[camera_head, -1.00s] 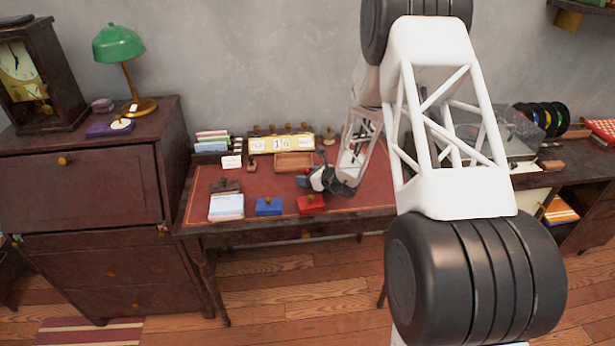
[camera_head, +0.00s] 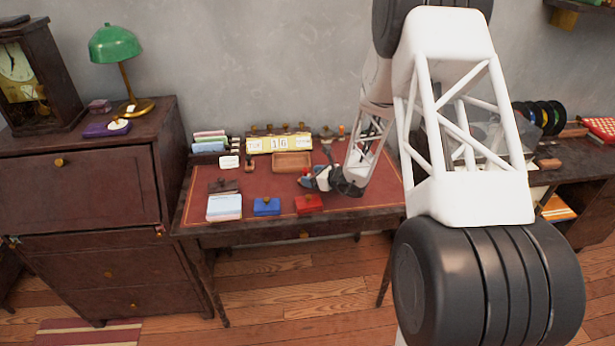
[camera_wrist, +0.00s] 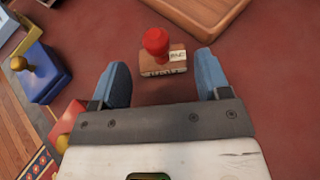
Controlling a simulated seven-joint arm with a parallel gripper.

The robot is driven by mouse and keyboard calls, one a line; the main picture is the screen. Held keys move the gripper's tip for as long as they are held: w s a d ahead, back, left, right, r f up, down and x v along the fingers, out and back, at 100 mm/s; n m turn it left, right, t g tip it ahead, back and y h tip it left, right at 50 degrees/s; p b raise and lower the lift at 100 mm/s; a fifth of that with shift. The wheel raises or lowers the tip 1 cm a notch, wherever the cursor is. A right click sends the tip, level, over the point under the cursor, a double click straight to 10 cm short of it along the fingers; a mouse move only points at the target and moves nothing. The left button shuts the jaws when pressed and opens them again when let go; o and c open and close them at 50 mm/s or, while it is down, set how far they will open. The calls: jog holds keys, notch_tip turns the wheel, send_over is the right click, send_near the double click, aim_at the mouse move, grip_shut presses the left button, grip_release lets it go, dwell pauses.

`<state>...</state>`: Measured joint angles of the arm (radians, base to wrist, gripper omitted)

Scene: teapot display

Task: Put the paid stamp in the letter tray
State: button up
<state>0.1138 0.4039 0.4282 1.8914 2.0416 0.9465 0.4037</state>
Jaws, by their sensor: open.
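A small stamp with a red knob handle and a wooden block (camera_wrist: 165,68) stands upright on the red desk top in the wrist view. The head view shows my gripper (camera_head: 307,181) low over the desk, mostly hiding the stamp. A shallow wooden tray (camera_head: 292,167), seemingly the letter tray, lies behind the gripper; its corner shows at the wrist view's top right (camera_wrist: 212,28).
A blue lidded box (camera_head: 266,207) and a red lidded box (camera_head: 308,204) stand at the desk's front, beside a paper stack (camera_head: 224,207). A yellow calendar (camera_head: 280,143) and a row of small items line the back. Bare red desk lies right of my gripper.

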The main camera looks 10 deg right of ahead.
jog(key=v, duration=0.8)
jog(key=shift+s+d, duration=0.1)
dwell(0.5)
jog(key=s+a+r+n+g, duration=0.4)
jog(key=s+r+n, duration=0.3)
jog(key=s+r, duration=0.35)
jog(key=s+a+r+n+g, duration=0.3)
jog(key=s+a+r+n, duration=0.1)
jog(key=s+r+n, duration=0.55)
jog(key=s+d+r+n+h, duration=0.2)
jog(key=s+r+n+h, duration=0.1)
jog(key=s, duration=0.6)
jog(key=s+d+r+n+h, duration=0.2)
jog(key=s+r+n+h, duration=0.1)
jog(key=s, duration=0.6)
jog(key=s+d+r+n+h, duration=0.2)
jog(key=s+r+n+h, duration=0.1)
jog(key=s, duration=0.6)
jog(key=shift+s+d+r+n+h, duration=0.3)
jog(key=shift+r+n, duration=0.2)
jog(key=shift+n, duration=0.15)
